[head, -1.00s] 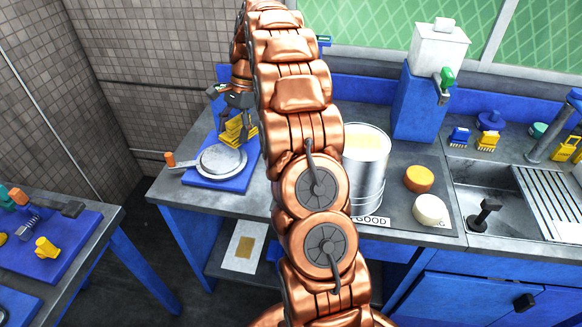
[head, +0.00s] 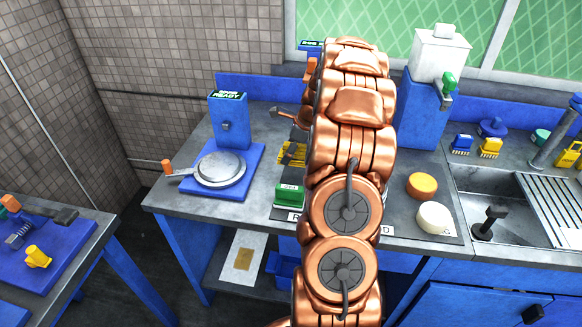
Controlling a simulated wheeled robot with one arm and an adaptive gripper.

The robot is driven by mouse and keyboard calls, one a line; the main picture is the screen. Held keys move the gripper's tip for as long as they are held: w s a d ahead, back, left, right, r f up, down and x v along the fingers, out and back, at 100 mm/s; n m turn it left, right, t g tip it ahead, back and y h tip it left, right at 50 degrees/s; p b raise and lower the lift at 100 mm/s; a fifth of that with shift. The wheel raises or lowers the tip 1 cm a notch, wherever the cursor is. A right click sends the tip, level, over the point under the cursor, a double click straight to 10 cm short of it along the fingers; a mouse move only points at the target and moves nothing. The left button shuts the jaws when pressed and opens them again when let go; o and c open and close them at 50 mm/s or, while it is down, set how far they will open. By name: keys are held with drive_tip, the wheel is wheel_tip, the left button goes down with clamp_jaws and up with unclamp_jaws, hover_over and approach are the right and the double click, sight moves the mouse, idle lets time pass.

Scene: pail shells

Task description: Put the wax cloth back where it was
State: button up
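I cannot pick out the wax cloth with certainty. A white sheet with a tan square (head: 243,258) lies on the low shelf under the counter and may be it. My gripper (head: 298,138) is over the counter, just left of my arm, and mostly hidden by it. A yellow ridged piece (head: 291,154) shows right below the gripper; I cannot tell whether it is held or part of the gripper. The pail is hidden behind my arm.
A round metal plate (head: 220,169) sits on a blue base (head: 245,186) before a blue stand with a READY sign (head: 229,120). A green block (head: 289,195), an orange disc (head: 422,186) and a white disc (head: 435,217) are on the counter. A sink (head: 490,195) is right.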

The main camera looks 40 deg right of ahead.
sight(285, 174)
drive_tip(key=shift+f+p, duration=0.85)
drive_tip(key=shift+f, duration=2.45)
drive_tip(key=o, duration=1.2)
drive_tip(key=shift+f, duration=0.1)
